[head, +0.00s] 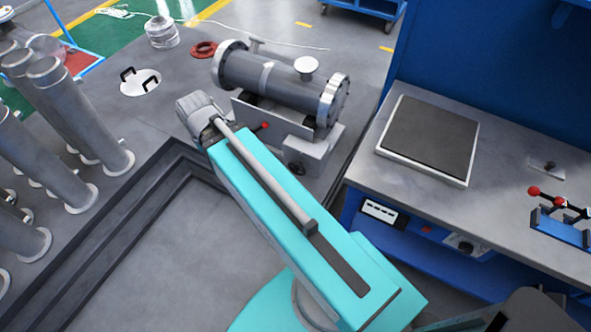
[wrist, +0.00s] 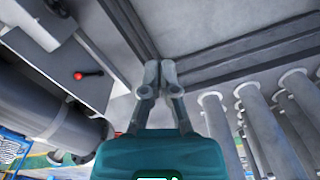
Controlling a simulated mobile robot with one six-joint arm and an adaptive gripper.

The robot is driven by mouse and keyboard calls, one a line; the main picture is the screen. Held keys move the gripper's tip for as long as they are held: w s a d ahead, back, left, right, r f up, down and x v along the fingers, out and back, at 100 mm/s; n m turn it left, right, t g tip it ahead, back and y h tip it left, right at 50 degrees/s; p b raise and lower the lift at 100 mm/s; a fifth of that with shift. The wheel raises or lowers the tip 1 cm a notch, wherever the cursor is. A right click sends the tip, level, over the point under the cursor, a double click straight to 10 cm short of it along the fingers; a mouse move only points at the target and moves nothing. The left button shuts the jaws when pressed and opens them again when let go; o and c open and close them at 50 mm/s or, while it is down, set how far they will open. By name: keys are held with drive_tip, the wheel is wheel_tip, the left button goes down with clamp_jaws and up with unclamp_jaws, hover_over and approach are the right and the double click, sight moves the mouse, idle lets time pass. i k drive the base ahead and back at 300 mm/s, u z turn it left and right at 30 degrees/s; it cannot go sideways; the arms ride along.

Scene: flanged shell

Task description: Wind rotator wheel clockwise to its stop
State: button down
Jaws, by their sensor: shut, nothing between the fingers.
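The flanged shell (head: 275,80), a grey cylinder with bright end flanges, lies on a grey rotator stand (head: 318,150). A small dark round wheel (head: 295,168) shows on the stand's near face. In the wrist view the shell (wrist: 45,110) is at the left, and a dark part at the top left (wrist: 57,8) may be the wheel; I cannot tell. My gripper (wrist: 160,68) is shut and empty, its fingertips together over the floor corner, apart from stand and shell. In the head view my arm hides the gripper.
Several upright grey pipes (head: 68,150) stand at the left. A blue workbench (head: 425,195) is at the right. The recessed floor (head: 150,240) is clear.

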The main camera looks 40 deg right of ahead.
sight(297, 168)
drive_tip(key=z, duration=1.3)
drive_tip(key=k, duration=0.6)
drive_tip(key=u, duration=0.25)
